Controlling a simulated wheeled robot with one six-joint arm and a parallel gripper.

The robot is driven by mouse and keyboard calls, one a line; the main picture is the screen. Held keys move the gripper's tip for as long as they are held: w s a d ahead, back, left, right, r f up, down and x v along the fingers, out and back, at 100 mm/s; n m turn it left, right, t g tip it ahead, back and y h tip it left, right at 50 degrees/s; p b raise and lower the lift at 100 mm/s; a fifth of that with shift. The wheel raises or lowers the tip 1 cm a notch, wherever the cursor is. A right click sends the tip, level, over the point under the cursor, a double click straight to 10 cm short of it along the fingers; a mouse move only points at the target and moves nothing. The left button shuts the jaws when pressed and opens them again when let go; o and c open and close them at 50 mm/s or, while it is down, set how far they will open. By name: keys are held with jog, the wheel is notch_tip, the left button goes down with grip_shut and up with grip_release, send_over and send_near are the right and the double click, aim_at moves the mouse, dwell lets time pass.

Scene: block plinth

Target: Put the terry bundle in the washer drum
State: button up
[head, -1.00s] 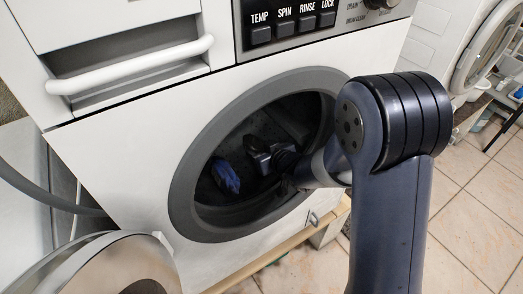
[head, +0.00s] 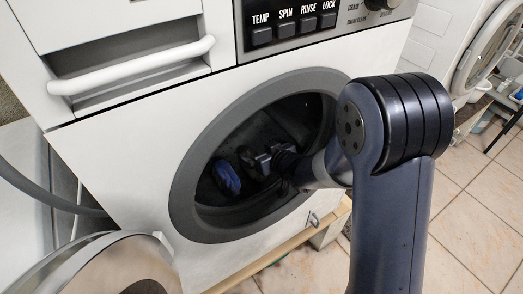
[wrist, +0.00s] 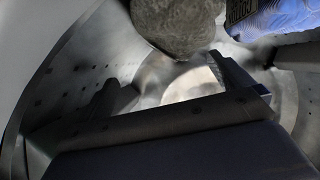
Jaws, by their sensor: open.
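A rounded grey lump with a rough, cloth-like surface, which looks like the terry bundle (wrist: 178,24), is inside the washer drum (wrist: 72,82) in the wrist view. In the head view it is hard to make out in the dark drum. My gripper (head: 262,162) is inside the drum, reaching through the round door opening. In the wrist view my gripper (wrist: 165,72) has its fingers spread apart with nothing between them. The lump lies just beyond the fingertips.
A blue bundle (head: 227,178) lies in the drum left of my gripper; in the wrist view it is at the top right (wrist: 285,18). The grey door ring (head: 187,190) surrounds my forearm. The open washer door (head: 100,262) stands at lower left.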

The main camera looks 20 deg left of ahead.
jog(key=shift+d+r, duration=0.1)
jog(key=p+v, duration=0.2)
jog(key=v, duration=0.4)
jog(key=shift+s+d+r, duration=0.15)
jog(key=shift+s+d, duration=0.1)
jog(key=shift+s, duration=0.05)
jog(key=shift+d, duration=0.1)
dwell(0.4)
